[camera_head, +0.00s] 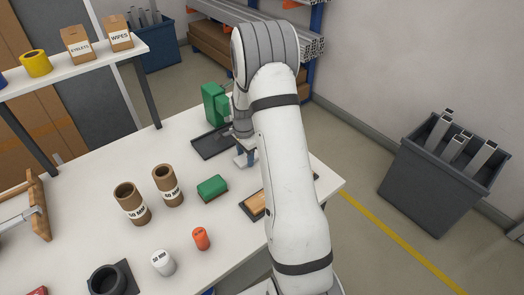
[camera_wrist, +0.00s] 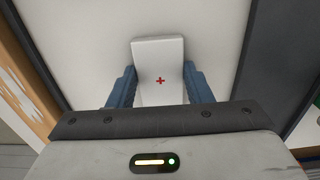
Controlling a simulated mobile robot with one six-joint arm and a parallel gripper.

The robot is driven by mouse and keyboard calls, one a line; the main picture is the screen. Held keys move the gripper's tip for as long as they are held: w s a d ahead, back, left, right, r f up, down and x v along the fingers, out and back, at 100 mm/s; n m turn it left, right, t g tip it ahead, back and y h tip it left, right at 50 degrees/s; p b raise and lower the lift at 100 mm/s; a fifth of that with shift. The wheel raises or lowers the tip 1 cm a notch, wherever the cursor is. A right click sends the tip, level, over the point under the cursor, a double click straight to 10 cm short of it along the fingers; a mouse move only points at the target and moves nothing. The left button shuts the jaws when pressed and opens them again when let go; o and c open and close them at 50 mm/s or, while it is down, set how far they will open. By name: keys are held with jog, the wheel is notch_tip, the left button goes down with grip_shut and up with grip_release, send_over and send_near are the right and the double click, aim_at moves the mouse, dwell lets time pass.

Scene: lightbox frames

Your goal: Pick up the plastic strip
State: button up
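In the wrist view a white flat piece with a small red cross (camera_wrist: 160,80) lies between the blue fingers of my gripper (camera_wrist: 160,88); it may be the plastic strip, but I cannot tell for sure. One finger stands along each side of it, with no clear gap, and I cannot tell whether they touch it. Its lower end is hidden behind the gripper body. In the head view my gripper (camera_head: 246,158) is low over the white table (camera_head: 110,180), beside a black tray (camera_head: 212,143); my arm hides much of that spot.
A green object (camera_head: 214,104) stands behind the tray. A green box (camera_head: 212,187), two cardboard tubes (camera_head: 168,186), an orange bottle (camera_head: 201,239) and a white bottle (camera_head: 162,263) stand left of my arm. A wooden piece (camera_head: 255,205) lies close to my arm. A grey bin (camera_head: 430,185) stands at right.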

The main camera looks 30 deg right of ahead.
jog(key=c, duration=0.5)
